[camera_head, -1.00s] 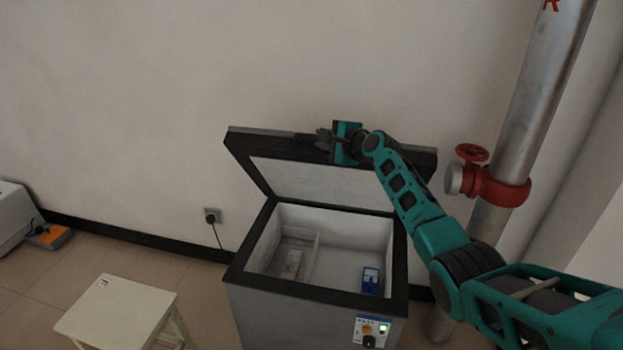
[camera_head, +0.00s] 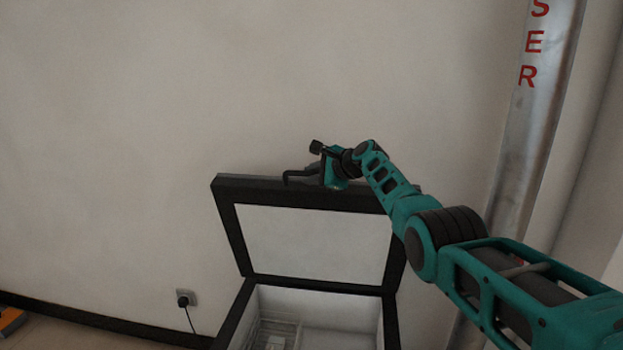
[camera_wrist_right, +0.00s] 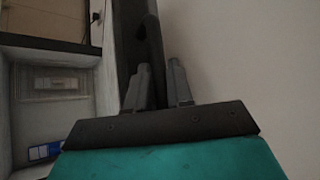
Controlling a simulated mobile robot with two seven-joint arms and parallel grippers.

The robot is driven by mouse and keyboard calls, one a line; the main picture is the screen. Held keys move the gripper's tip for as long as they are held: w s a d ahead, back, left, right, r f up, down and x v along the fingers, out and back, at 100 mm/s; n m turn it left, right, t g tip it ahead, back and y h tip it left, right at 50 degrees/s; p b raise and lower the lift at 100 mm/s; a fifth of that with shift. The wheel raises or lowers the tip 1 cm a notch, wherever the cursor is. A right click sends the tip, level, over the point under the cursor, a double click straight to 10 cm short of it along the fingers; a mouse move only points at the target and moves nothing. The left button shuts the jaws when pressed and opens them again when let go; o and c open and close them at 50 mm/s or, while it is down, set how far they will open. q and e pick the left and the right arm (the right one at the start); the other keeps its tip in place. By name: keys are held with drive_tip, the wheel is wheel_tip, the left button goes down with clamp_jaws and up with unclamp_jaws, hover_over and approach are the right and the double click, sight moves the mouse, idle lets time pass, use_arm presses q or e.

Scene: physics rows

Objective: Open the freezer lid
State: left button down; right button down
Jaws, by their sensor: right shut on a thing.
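The freezer lid (camera_head: 305,240) is raised steeply, its white inner panel and dark frame facing me. A dark handle (camera_head: 287,178) sticks out at the lid's top edge. My right gripper (camera_head: 318,174) is at this handle, shut on it. In the right wrist view, the two grey fingers (camera_wrist_right: 159,88) stand on either side of the dark handle (camera_wrist_right: 151,45). The freezer body (camera_head: 243,305) is open below the lid, and its lower part is out of frame. My left gripper is not in view.
A metal pipe (camera_head: 540,120) with red letters stands to the right of the freezer, behind my arm. The bare wall is behind the lid. A wall socket (camera_head: 186,298) with a plug is at the left. A blue item (camera_wrist_right: 45,151) lies inside the freezer.

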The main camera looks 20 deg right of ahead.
drive_tip(key=shift+w+d+r, duration=0.1)
drive_tip(key=shift+w+d, duration=0.2)
drive_tip(key=shift+w, duration=0.15)
drive_tip(key=c, duration=1.1)
unclamp_jaws()
drive_tip(key=shift+d, duration=0.1)
drive_tip(key=shift+s+d, duration=0.1)
drive_tip(key=v, duration=1.2)
drive_tip(key=shift+s+r+p, duration=0.2)
drive_tip(key=shift+r+p, duration=0.25)
drive_tip(key=shift+r, duration=0.05)
